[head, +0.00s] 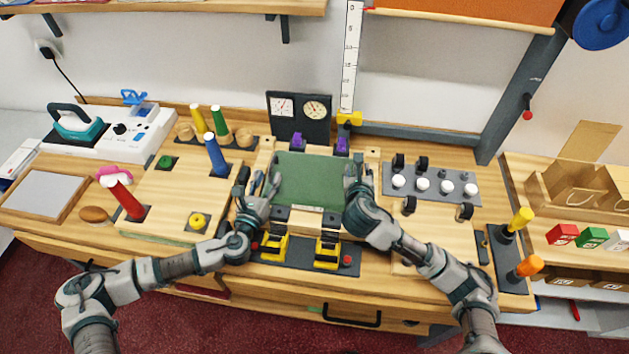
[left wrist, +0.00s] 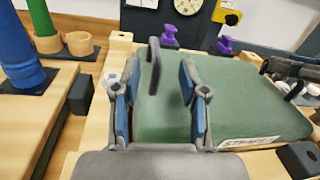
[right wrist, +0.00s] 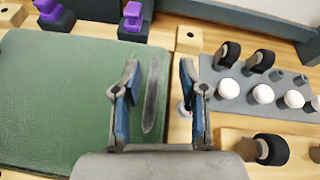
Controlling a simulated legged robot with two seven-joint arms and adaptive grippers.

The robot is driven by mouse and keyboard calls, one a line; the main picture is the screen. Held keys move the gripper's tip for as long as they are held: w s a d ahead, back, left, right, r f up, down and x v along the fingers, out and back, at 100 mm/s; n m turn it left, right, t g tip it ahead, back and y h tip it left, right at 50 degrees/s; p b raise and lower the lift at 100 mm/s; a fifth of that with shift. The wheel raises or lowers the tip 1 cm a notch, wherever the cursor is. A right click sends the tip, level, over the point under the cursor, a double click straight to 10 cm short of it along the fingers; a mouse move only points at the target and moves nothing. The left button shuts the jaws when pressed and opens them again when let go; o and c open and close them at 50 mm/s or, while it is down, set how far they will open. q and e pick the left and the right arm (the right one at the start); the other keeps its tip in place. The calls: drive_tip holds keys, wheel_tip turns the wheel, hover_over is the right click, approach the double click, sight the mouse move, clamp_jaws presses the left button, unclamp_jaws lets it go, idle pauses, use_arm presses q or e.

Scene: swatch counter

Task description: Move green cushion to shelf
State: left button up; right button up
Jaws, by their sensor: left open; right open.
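The green cushion (head: 308,180) lies flat in the middle of the counter, a square pad with a white label on its front edge. It also shows in the left wrist view (left wrist: 225,105) and the right wrist view (right wrist: 60,95). My left gripper (head: 262,187) is open at the cushion's left edge, its fingers over or beside that edge. My right gripper (head: 355,178) is open at the cushion's right edge in the same way. I cannot tell whether either touches it. A wooden shelf (head: 190,7) runs along the wall at the upper left.
Purple clips (head: 297,141) stand behind the cushion, and black and yellow clamps (head: 327,252) stand in front. A grey plate with white knobs (head: 447,187) is at the right. A blue cylinder (head: 215,155) stands at the left. A gauge panel (head: 299,115) and upright ruler (head: 350,60) are behind.

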sight(270, 169)
use_arm(q)
drive_tip(key=shift+x, duration=1.15)
use_arm(e)
drive_tip(key=shift+x, duration=1.15)
use_arm(q)
drive_tip(key=shift+w, duration=0.25)
use_arm(e)
drive_tip(key=shift+w+a, duration=0.15)
drive_tip(key=shift+w, duration=0.1)
use_arm(q)
drive_tip(key=shift+w+a, duration=0.15)
drive_tip(key=shift+a, duration=0.15)
use_arm(e)
drive_tip(key=shift+w+a, duration=0.15)
drive_tip(key=shift+a, duration=0.15)
use_arm(q)
drive_tip(key=shift+d, duration=0.35)
clamp_jaws()
use_arm(e)
drive_tip(key=shift+d+f, duration=0.1)
drive_tip(key=shift+d, duration=0.3)
clamp_jaws()
use_arm(q)
drive_tip(key=shift+a, duration=0.1)
